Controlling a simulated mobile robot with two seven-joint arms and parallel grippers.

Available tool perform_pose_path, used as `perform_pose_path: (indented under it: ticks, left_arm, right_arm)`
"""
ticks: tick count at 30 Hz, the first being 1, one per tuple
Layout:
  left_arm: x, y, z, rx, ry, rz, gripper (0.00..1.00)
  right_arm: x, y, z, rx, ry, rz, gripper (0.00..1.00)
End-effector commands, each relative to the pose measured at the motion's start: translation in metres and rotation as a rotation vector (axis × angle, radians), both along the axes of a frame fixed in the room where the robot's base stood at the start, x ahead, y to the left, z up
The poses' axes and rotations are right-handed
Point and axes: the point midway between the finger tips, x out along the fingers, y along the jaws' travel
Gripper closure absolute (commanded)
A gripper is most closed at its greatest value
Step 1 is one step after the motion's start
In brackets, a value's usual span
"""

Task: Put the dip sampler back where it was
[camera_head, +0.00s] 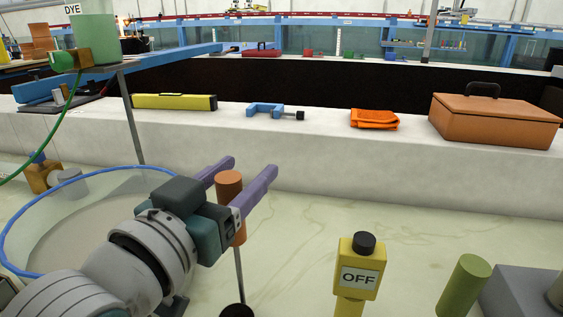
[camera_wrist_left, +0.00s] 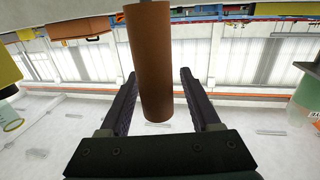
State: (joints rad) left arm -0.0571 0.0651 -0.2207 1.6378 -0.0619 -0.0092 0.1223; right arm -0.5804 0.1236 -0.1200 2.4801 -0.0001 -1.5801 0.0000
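The dip sampler seems to be the upright tool with a brown-orange cylindrical handle (camera_head: 229,185), a thin rod and a dark round end at the bottom edge of the head view. My left gripper (camera_head: 253,163) is open, its two purple fingers either side of the handle. In the left wrist view the handle (camera_wrist_left: 150,60) is large and close, nearer the left finger, with a gap to the right finger of the gripper (camera_wrist_left: 159,72). Whether it touches the left finger I cannot tell. My right gripper is not in view.
A yellow post marked OFF (camera_head: 357,272) and a green cylinder (camera_head: 463,286) stand at the front right. A blue-rimmed round basin (camera_head: 20,215) is left. The back ledge holds a yellow bar (camera_head: 174,102), blue clamp (camera_head: 264,109), orange cloth (camera_head: 374,119) and brown case (camera_head: 495,122).

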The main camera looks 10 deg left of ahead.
Motion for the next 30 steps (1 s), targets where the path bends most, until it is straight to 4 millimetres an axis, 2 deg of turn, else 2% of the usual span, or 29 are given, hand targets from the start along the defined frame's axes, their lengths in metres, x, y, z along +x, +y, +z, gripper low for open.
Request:
perform_pose_path:
  ticks: [9, 11, 14, 24, 30]
  left_arm:
    - [0.000, 0.000, 0.005, 0.000, -0.001, 0.000, 0.34]
    - [-0.006, 0.001, 0.002, 0.000, 0.002, 0.000, 0.34]
    - [-0.020, 0.004, 0.002, 0.000, 0.004, 0.000, 0.34]
    - [-0.089, 0.020, 0.003, 0.000, 0.004, -0.001, 0.34]
    - [-0.112, 0.026, 0.003, -0.001, 0.002, 0.000, 0.34]
  right_arm:
    - [0.000, 0.001, 0.004, 0.003, 0.000, -0.002, 0.50]
    - [0.000, 0.001, 0.003, 0.004, 0.000, -0.003, 0.50]
    - [0.000, 0.001, 0.005, 0.004, 0.000, -0.003, 0.50]
    - [0.000, 0.001, 0.009, 0.005, 0.000, -0.004, 0.50]
    - [0.000, 0.001, 0.009, 0.005, 0.000, -0.004, 0.50]
